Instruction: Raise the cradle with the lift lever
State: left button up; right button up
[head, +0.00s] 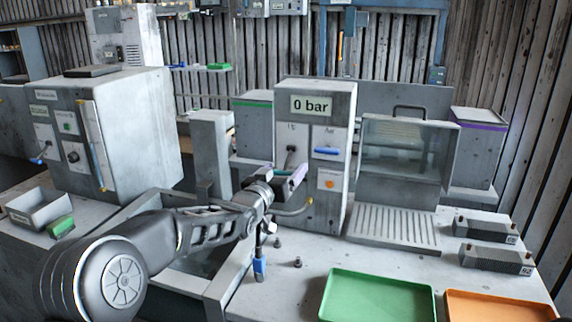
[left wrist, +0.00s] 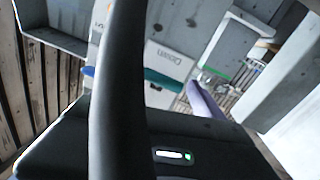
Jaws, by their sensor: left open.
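My left gripper (head: 288,182) is open in front of the lower left face of the grey "0 bar" column (head: 312,106). In the left wrist view, a teal bar (left wrist: 163,80) lies across a white plate (left wrist: 168,62) marked "Down", and shows beyond and between the dark near finger and a lilac finger. I cannot tell if this bar is the lift lever or if the fingers touch it. A blue-handled rod (head: 260,266) shows below the gripper. I cannot make out the cradle for certain. My right gripper is out of view.
A green tray (head: 376,296) and an orange tray (head: 497,306) lie at the front right. Small dark pegs (head: 297,262) stand on the bench. A glass-fronted box (head: 408,150) stands right of the column. A grey post (head: 211,150) rises left of the gripper.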

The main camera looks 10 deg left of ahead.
pick_arm(q)
jog(key=shift+w+d, duration=0.1)
jog(key=shift+w, duration=0.75)
jog(key=shift+c, duration=0.4)
grip_shut()
